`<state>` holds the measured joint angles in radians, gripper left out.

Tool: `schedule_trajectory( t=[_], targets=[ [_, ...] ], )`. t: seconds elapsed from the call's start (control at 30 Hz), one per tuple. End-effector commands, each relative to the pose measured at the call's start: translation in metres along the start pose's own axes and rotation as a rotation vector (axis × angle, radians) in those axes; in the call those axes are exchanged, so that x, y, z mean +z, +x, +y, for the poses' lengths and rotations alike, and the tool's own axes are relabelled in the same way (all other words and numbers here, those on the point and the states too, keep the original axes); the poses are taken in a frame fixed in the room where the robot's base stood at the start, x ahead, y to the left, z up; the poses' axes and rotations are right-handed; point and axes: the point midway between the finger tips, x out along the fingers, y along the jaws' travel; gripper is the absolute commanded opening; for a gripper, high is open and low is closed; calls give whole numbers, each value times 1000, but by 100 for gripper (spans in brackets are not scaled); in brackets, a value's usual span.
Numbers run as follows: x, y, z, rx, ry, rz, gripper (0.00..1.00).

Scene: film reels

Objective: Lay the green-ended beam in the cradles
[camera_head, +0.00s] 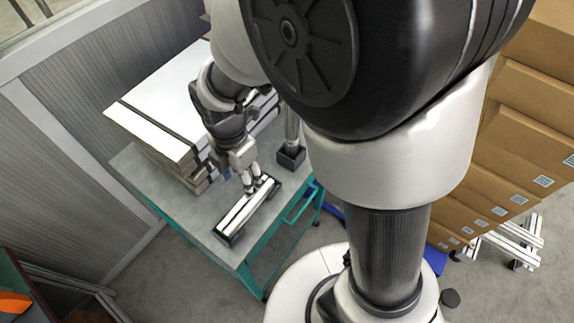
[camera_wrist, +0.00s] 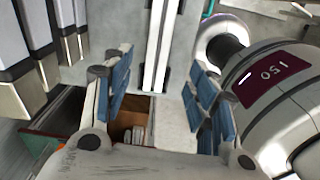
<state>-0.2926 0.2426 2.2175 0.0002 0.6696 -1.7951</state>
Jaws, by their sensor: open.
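A long silvery beam (camera_head: 246,209) with a dark lengthwise stripe lies near the front edge of the table. Dark pieces, apparently the cradles (camera_head: 231,238), sit at its two ends; whether the ends are green I cannot tell. My gripper (camera_head: 252,187) is over the far part of this beam, with its fingers pointing down. In the wrist view my gripper (camera_wrist: 160,100) is open, its blue-padded fingers apart on either side of the striped beam (camera_wrist: 158,45). An upright metal post (camera_head: 292,128) stands in a dark square block (camera_head: 291,158) behind the beam.
The grey table (camera_head: 190,212) has a teal frame. A stack of white-topped panels (camera_head: 165,98) fills its back left part. Cardboard boxes (camera_head: 510,150) stand at the right. The table's front left is clear.

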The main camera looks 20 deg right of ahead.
Motion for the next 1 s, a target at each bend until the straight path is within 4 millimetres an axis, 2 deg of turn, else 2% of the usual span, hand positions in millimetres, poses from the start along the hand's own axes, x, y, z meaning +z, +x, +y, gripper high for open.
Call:
schedule_trajectory(
  t=[0.17,0.3,0.43,0.6,0.7,0.83,1.0],
  targets=[
    [18,-60,-27,101,442,-8,53],
    [28,-109,-67,202,939,19,53],
    [31,-140,-107,293,1385,77,53],
    [28,-159,-147,378,1824,170,53],
    [26,-163,-160,405,1972,210,53],
    [25,-165,-166,417,2054,234,53],
    [25,-165,-166,416,2061,235,53]
  ],
)
